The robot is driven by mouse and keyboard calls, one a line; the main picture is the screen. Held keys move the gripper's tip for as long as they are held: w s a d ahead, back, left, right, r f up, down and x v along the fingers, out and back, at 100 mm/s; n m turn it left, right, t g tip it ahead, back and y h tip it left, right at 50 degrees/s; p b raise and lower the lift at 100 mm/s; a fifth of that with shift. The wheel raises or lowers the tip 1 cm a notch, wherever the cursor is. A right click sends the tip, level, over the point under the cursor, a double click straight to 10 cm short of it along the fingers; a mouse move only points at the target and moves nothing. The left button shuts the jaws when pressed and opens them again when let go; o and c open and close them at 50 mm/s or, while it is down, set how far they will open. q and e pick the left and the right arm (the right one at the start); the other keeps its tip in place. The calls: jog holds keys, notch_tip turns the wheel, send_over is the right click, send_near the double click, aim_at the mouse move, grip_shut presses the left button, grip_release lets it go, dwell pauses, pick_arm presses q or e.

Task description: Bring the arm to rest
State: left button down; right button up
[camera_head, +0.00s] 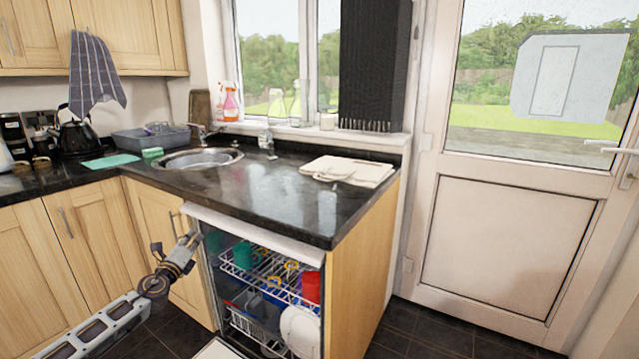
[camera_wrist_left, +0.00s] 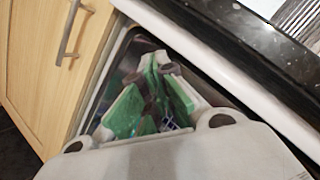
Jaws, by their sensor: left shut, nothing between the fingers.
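My left arm comes in from the lower left in the head view, and its left gripper (camera_head: 193,240) is in front of the cabinet beside the open dishwasher. In the left wrist view the green-padded fingers of the left gripper (camera_wrist_left: 158,68) are together, with nothing between them. The gripper is below the counter edge and near the left side of the dishwasher opening. I cannot tell whether it touches anything. My right gripper is out of view.
The dishwasher (camera_head: 262,242) stands open, with a red cup (camera_head: 312,287), green cup (camera_head: 243,255) and white plate (camera_head: 300,331) in its racks. The black counter (camera_head: 240,195) overhangs it. Dark floor tiles (camera_head: 425,330) are clear at the right, before the white door (camera_head: 505,230).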

pick_arm(q)
jog(key=s+d+r+n+g+y, duration=0.1)
jog(key=s+d+r+n+y, duration=0.2)
jog(key=r+n+y, duration=0.7)
jog(key=s+d+f+n+g+h, duration=0.7)
jog(key=s+d+f+n+h, duration=0.35)
jog(key=s+d+f, duration=0.8)
jog(key=s+d+f+n+g, duration=0.1)
jog(key=s+d+f+g, duration=0.1)
jog(key=s+f, duration=0.8)
jog(key=s+d+f+n+g+h+p, duration=0.1)
jog(key=s+f+g, duration=0.3)
jog(key=s+f, duration=0.6)
jog(key=s+d+n, duration=0.1)
jog(key=s, duration=0.5)
jog(key=shift+f+g, duration=0.35)
jog(key=shift+g, duration=0.05)
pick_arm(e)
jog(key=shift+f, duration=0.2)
pick_arm(q)
jog(key=shift+w+f+n+h+p, duration=0.1)
jog(key=shift+n+h+p, duration=0.15)
jog(key=shift+p, duration=0.1)
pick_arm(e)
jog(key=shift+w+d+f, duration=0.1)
